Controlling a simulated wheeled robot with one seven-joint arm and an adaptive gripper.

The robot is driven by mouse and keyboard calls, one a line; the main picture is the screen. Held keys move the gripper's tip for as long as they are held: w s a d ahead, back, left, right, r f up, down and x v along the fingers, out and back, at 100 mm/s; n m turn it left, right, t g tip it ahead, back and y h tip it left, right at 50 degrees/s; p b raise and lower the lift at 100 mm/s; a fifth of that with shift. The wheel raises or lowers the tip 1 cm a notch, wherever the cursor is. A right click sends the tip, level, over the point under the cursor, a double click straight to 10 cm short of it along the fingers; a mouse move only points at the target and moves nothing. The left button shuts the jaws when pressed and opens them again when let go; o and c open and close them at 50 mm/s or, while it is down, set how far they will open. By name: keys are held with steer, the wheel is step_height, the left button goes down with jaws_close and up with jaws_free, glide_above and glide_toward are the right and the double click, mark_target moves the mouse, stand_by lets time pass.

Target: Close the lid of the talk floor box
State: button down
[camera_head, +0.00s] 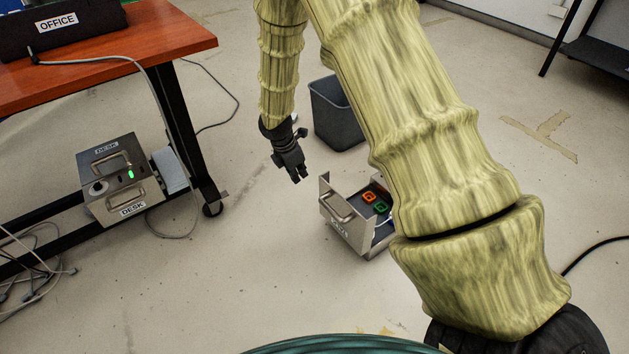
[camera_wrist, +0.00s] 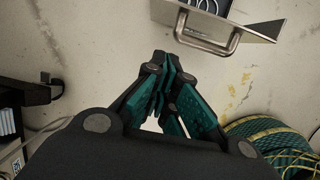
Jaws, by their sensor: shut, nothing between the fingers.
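The talk floor box (camera_head: 352,238) stands on the floor in the middle of the head view, partly hidden by my arm. Its lid (camera_head: 336,200) with a metal handle stands up at the left side, so the box is open. Inside are an orange and a green square. In the wrist view the lid's metal edge and handle (camera_wrist: 207,46) show at the top. My gripper (camera_head: 299,174) is shut and empty, in the air up and left of the box in the head view. It also shows in the wrist view (camera_wrist: 160,62), apart from the handle.
A grey bin (camera_head: 336,115) stands behind the box. A red-brown table (camera_head: 120,62) with dark legs is at the left, with a metal box labelled DESK (camera_head: 110,180) under it and loose cables. A dark shelf (camera_head: 600,50) is at the upper right. The floor left of the box is clear.

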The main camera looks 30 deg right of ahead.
steer(key=d+f+b, duration=0.6)
steer(key=d+f, duration=0.1)
steer(key=f, duration=0.2)
steer(key=shift+w, duration=0.45)
steer(key=shift+d+r, duration=0.1)
steer(key=shift+d, duration=0.05)
